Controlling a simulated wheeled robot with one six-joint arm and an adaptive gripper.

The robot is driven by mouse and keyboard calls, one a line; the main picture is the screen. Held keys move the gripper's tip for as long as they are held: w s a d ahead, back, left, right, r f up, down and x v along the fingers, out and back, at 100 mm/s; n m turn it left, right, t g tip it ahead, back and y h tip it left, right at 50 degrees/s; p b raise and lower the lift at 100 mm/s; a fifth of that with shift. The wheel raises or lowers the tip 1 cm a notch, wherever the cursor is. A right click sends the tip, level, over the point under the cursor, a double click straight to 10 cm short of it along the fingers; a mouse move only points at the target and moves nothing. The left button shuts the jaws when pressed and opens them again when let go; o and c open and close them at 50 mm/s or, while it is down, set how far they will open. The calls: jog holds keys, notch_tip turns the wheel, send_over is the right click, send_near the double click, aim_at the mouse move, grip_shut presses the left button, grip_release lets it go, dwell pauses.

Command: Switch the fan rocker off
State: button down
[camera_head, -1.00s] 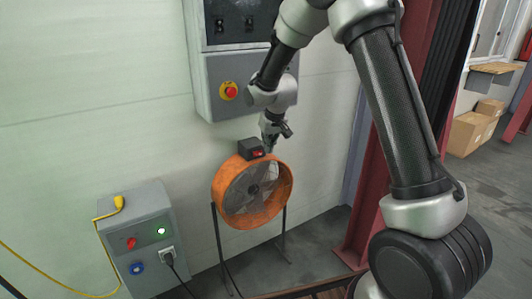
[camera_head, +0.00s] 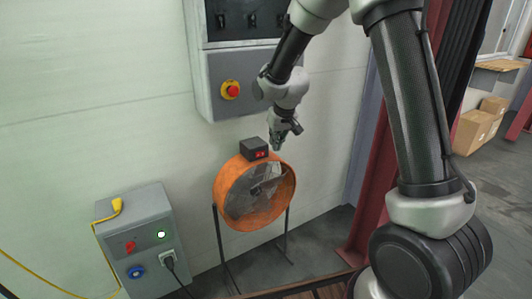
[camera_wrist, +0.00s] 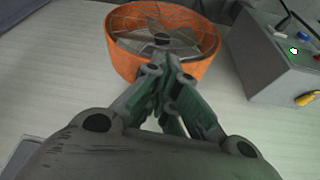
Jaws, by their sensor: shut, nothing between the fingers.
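The orange drum fan (camera_head: 219,196) stands on thin dark legs in front of the wall. A dark switch box (camera_head: 252,146) sits on top of its rim, with the red fan rocker (camera_head: 261,155) on its front face. Which way the rocker is tipped is too small to tell. My gripper (camera_head: 276,147) is shut and empty, pointing down just right of the switch box, apparently apart from it. In the wrist view, my gripper's closed fingers (camera_wrist: 175,78) overlap the near rim of the fan (camera_wrist: 122,56). The rocker is hidden there.
A grey control cabinet (camera_head: 222,80) with a red emergency button (camera_head: 233,90) hangs above the fan. A grey socket box (camera_head: 148,210) with a yellow cable stands at lower left. A red steel column (camera_head: 372,180) rises at right.

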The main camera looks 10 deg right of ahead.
aim_at(260, 154)
jog(key=shift+f, duration=0.15)
jog(key=shift+w+a+f, duration=0.2)
jog(key=shift+w+f, duration=1.1)
jog(key=shift+f, duration=0.2)
jog(key=shift+w+a+f, duration=0.25)
jog(key=shift+w+f, duration=1)
jog(key=shift+f, duration=0.25)
jog(key=shift+w+a+f, duration=0.2)
jog(key=shift+w+f, duration=1.1)
jog(key=shift+f, duration=0.2)
